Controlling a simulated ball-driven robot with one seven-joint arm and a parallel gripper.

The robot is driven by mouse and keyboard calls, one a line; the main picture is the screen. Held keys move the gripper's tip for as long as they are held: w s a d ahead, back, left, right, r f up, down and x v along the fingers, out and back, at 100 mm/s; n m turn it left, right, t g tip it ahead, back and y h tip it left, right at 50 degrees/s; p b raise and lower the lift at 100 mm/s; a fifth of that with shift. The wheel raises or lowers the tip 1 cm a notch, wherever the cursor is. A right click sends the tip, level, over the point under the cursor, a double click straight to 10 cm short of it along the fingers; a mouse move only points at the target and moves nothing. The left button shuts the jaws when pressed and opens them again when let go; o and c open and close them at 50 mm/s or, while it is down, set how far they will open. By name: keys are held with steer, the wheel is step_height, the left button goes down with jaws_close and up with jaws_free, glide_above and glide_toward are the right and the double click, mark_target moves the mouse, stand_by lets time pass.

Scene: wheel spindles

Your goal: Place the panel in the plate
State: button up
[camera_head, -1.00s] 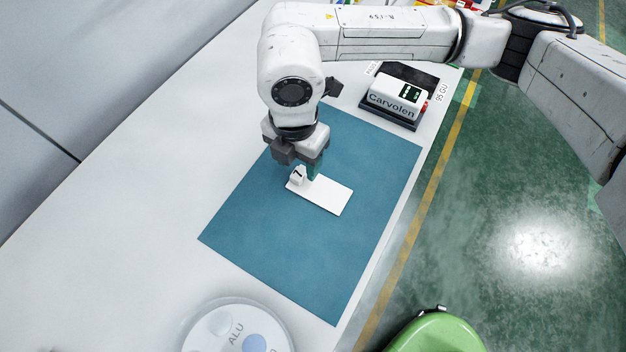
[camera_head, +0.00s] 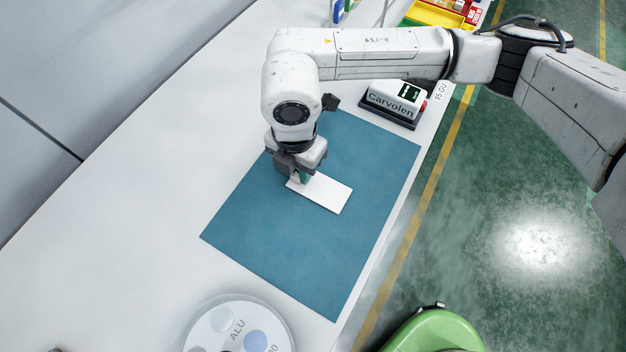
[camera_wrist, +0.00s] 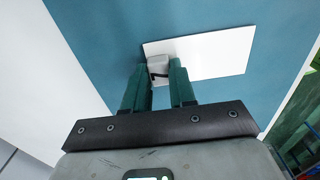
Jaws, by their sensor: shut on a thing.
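The panel (camera_head: 326,195) is a thin white rectangle lying flat on the blue mat; it also shows in the wrist view (camera_wrist: 218,52). A small pale block (camera_wrist: 157,66) stands at its left end. My gripper (camera_head: 303,178) points down over that end. In the wrist view its two green fingers (camera_wrist: 162,72) are shut on the block, one on each side. Whether the panel touches the mat all along is hard to tell. A round whitish plate (camera_head: 265,318), marked ALU with round spots, lies at the bottom edge, partly cut off.
The blue mat (camera_head: 275,245) is clear around the panel, on the white table (camera_head: 110,225). A boxy device marked Carvolen (camera_head: 393,104) stands on a dark base behind it. A yellow bin (camera_head: 440,14) is at the far end. A green rounded object (camera_head: 435,333) is at the bottom right.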

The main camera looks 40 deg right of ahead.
mark_target(326, 176)
jaws_close()
steer(key=shift+r, duration=0.15)
steer(key=shift+w+r, duration=0.1)
steer(key=shift+r, duration=0.45)
steer(key=s+d+r+b, duration=0.4)
steer(key=s+d+r, duration=0.5)
steer(key=d+r, duration=0.2)
steer(key=shift+r, duration=0.3)
